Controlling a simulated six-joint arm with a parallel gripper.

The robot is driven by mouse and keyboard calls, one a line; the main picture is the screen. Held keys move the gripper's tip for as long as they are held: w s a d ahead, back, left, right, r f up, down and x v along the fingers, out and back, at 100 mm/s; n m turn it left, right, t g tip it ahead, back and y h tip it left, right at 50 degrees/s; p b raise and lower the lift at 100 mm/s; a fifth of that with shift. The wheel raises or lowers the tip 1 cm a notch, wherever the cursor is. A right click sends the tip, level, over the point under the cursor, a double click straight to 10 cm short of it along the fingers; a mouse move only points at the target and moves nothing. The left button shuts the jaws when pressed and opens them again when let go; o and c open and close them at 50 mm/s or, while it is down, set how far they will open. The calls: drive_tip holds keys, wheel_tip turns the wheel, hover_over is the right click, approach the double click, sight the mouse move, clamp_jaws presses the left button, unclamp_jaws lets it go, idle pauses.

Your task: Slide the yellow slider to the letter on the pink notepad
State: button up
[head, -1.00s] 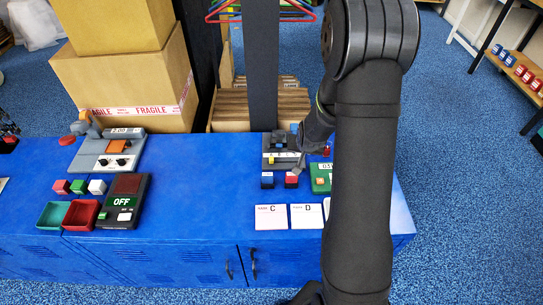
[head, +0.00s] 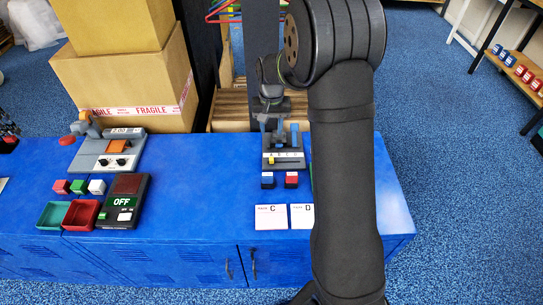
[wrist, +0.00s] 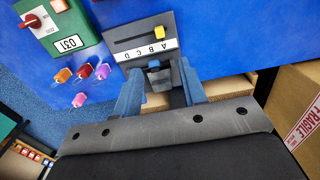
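The slider panel (head: 283,166) is dark with a lettered white strip. Its small yellow slider (head: 271,161) sits towards the left end of the strip in the head view; it also shows in the wrist view (wrist: 158,30), in a slot beside the strip. My gripper (wrist: 160,88) is open, its blue fingers apart at the panel's far edge, away from the yellow slider. A small blue part (wrist: 153,64) of the panel shows between the fingers. Two pale cards lie in front, marked C (head: 271,217) and D (head: 302,217); I cannot tell surely which is pink.
A grey device (head: 108,152) and OFF panel (head: 124,200) are at left. The blue cabinet top (head: 200,175) between is clear.

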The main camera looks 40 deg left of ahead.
sight(272, 159)
wheel_tip(272, 159, down, 14)
drive_tip(key=shift+f, duration=0.2)
drive_tip(key=shift+d, duration=0.1)
clamp_jaws()
